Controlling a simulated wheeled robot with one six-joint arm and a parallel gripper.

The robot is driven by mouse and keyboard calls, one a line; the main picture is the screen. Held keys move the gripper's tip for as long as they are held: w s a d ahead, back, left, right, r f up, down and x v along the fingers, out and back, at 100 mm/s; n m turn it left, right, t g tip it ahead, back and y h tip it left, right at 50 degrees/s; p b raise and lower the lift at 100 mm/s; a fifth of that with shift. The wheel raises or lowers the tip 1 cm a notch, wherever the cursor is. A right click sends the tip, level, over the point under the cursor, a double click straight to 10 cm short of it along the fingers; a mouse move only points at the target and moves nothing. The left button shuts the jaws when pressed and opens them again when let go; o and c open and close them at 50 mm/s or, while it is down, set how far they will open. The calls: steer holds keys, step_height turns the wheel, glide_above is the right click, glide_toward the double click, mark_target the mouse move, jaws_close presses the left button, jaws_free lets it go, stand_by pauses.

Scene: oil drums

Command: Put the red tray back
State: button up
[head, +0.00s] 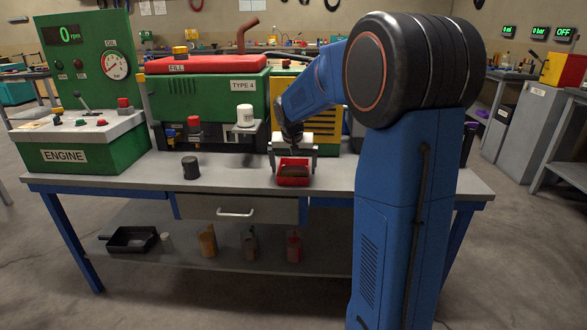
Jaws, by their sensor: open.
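The red tray (293,180) sits on the workbench top near its front edge, right of the middle, with something dark brown inside it. My gripper (293,165) is above it, pointing down, with one finger at the left side and one at the right side of the tray. The jaws are open. I cannot tell whether the fingers touch the tray walls. The back of the tray is partly hidden by the gripper.
A green engine with a red FILL top (205,64) stands behind, beside the ENGINE panel (75,145). A black can (190,167) and a white filter (245,115) are left of the tray. The lower shelf (200,255) holds a black tray (132,239) and several jugs.

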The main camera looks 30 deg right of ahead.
steer(key=v, duration=1.1)
steer(key=s+a+n, duration=0.2)
steer(key=s+a, duration=0.4)
steer(key=s, duration=0.4)
steer(key=s+a+f+n+y, duration=0.1)
steer(key=s+a+f, duration=0.4)
steer(key=s, duration=0.8)
steer(key=s+a+f+n+t+y, duration=0.1)
steer(key=s+a+f+n, duration=0.2)
steer(key=s, duration=1)
step_height(320, 180, down, 2)
steer(key=shift+a+f+n, duration=0.2)
steer(key=shift+a+n, duration=0.2)
steer(key=shift+a, duration=0.6)
